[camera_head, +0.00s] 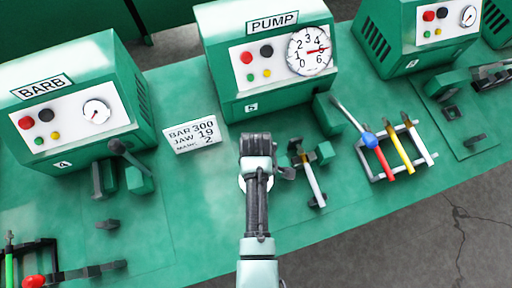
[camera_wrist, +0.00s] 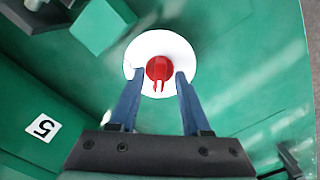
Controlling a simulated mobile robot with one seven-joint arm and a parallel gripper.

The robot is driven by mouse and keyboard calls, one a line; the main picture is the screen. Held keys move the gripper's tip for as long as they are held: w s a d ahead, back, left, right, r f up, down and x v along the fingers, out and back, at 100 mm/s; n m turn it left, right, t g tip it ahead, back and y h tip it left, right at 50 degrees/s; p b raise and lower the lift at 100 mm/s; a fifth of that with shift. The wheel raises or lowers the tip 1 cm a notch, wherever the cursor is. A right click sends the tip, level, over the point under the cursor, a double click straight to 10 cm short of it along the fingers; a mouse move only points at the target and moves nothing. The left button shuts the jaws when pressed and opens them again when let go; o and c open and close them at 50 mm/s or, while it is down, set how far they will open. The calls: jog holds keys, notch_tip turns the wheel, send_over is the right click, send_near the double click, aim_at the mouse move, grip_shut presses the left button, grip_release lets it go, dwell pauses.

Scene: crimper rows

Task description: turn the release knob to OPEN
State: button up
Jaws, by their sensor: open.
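The release knob (camera_wrist: 158,68) is red and sits on a round white disc (camera_wrist: 176,45) on a green surface in the wrist view. A narrow forked part of it points toward the bottom of that picture. No OPEN marking is readable. My gripper (camera_wrist: 159,74) is open, with its two blue fingers on either side of the knob's lower part; I cannot tell whether they touch it. In the head view my gripper (camera_head: 257,140) is in front of the PUMP machine (camera_head: 222,75), and the knob is not visible there.
The BARB machine (camera_head: 80,75) stands left, with a card (camera_head: 192,134) reading BAR 300, JAW 19 between. A rack (camera_head: 395,150) of coloured-handled tools and a white-handled tool (camera_head: 312,182) lie to the right of my arm. Another green machine (camera_head: 400,45) stands at the back right.

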grip_shut()
jog(key=shift+m, duration=0.3)
jog(key=m+p, duration=0.1)
jog(key=m, duration=0.2)
jog(key=shift+r+p, duration=0.1)
jog(key=shift+p, duration=0.25)
jog(key=m+p, duration=0.1)
jog(key=m, duration=0.4)
jog(key=m+p, duration=0.1)
jog(key=m, duration=0.8)
jog(key=shift+p, duration=0.3)
jog(key=shift+m, duration=0.3)
grip_release()
